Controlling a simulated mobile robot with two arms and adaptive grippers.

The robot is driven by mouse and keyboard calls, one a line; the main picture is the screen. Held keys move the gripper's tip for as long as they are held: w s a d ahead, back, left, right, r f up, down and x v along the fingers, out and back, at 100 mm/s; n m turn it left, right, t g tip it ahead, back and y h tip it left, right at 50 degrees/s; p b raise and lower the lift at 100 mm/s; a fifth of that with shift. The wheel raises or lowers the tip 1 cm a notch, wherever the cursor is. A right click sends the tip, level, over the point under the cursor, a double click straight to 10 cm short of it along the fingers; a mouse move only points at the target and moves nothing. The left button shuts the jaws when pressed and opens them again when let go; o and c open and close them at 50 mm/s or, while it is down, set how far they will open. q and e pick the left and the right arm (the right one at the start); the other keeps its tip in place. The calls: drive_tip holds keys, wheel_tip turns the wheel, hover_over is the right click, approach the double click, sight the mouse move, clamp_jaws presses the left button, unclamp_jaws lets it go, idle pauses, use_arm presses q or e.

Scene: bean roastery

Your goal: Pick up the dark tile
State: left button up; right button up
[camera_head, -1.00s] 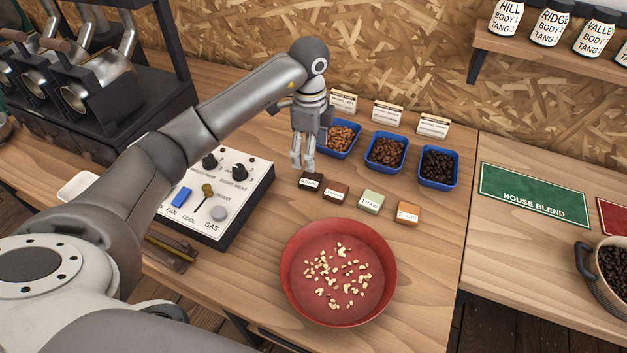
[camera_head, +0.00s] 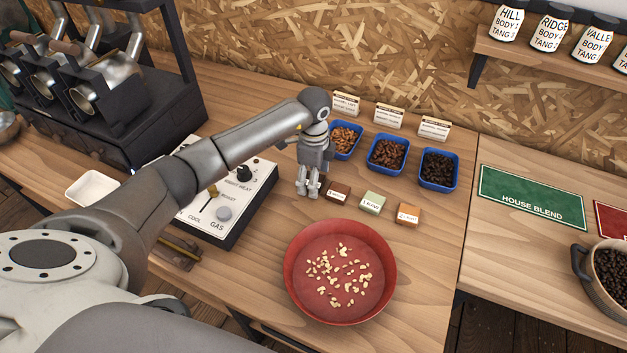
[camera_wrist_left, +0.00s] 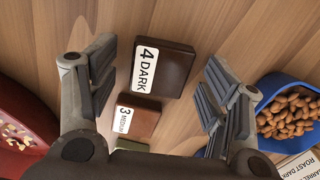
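The dark tile (camera_wrist_left: 172,72) is a dark brown block labelled "4 DARK". In the left wrist view it lies on the wooden table between the open fingers of my left gripper (camera_wrist_left: 155,90), with gaps on both sides. In the head view my left gripper (camera_head: 308,188) is low at the left end of the tile row and hides the dark tile. The brown "3 MEDIUM" tile (camera_wrist_left: 136,122) is beside it and also shows in the head view (camera_head: 337,192). My right gripper is not in view.
A green tile (camera_head: 372,202) and an orange tile (camera_head: 407,214) continue the row. Blue bean trays (camera_head: 387,168) stand behind it. A red bowl (camera_head: 387,262) with pale beans stands in front. The control panel (camera_head: 236,225) is at the left.

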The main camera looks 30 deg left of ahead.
use_arm(q)
drive_tip(key=c, duration=1.1)
drive_tip(key=shift+o, duration=0.2)
drive_tip(key=shift+r, duration=0.15)
